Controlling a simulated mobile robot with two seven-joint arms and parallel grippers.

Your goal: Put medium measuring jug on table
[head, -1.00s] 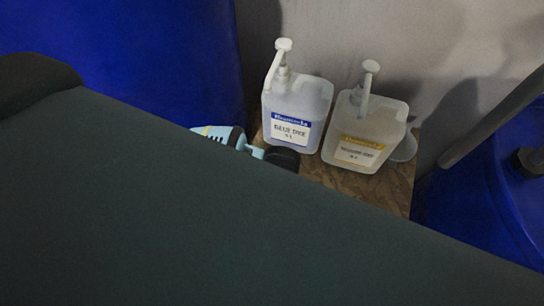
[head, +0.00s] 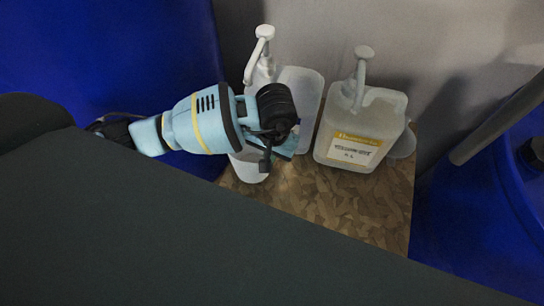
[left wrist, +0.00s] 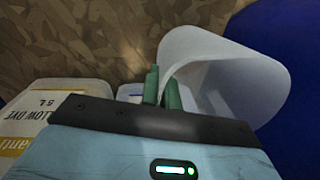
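A white translucent measuring jug (head: 248,168) shows partly below my left gripper (head: 284,140) in the head view. In the left wrist view the jug (left wrist: 228,85) lies right of the green fingertips of my left gripper (left wrist: 163,88). The fingers are close together with the jug's near edge between them. The jug appears tilted in that view, with its wide opening visible. The wood-patterned table (head: 325,208) lies beneath; I cannot tell whether the jug touches it. My right gripper is not in view.
A pump bottle (head: 300,95), partly hidden by my left gripper, and a yellow-labelled pump bottle (head: 362,125) stand at the table's back. A pale object (head: 404,145) is behind the latter. Blue drums (head: 110,50) (head: 480,200) flank the table. Its front middle is clear.

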